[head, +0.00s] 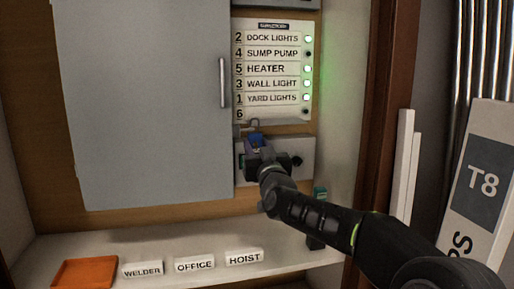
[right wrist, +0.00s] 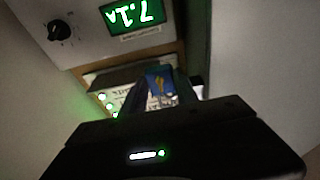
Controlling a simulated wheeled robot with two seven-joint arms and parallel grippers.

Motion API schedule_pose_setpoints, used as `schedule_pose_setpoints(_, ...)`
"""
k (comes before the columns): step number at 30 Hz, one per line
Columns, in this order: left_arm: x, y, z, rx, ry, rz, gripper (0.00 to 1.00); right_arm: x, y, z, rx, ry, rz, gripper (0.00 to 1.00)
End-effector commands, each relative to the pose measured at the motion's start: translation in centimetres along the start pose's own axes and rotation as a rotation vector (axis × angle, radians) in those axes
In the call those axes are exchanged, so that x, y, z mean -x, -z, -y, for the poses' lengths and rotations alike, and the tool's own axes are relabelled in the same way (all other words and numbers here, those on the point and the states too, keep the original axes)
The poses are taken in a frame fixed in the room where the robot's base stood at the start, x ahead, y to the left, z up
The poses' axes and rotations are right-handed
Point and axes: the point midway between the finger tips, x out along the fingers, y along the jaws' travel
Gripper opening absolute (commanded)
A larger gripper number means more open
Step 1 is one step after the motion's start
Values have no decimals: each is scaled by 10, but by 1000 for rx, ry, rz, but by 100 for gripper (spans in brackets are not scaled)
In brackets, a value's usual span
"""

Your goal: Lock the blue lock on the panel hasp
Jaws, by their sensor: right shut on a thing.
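The blue lock (head: 256,142) is at the lower edge of the labelled panel (head: 272,75), with its grey shackle (head: 255,124) showing above its body. Its body also shows between the fingers in the right wrist view (right wrist: 159,82). My right gripper (head: 258,152) is shut on the lock from below and in front. The hasp is small and partly hidden, so I cannot tell whether the shackle passes through it or is closed. My left gripper is not in view.
A large grey door (head: 145,100) stands left of the panel. The shelf below holds an orange tray (head: 85,273) and label blocks reading WELDER (head: 142,269), OFFICE (head: 194,263) and HOIST (head: 244,257).

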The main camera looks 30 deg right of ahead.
Motion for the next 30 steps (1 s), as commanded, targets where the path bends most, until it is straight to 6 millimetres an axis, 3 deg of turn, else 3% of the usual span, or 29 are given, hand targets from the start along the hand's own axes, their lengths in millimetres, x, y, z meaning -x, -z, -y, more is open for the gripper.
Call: schedule_pose_setpoints(30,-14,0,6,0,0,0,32,3,-15,0,0,0,-1,0)
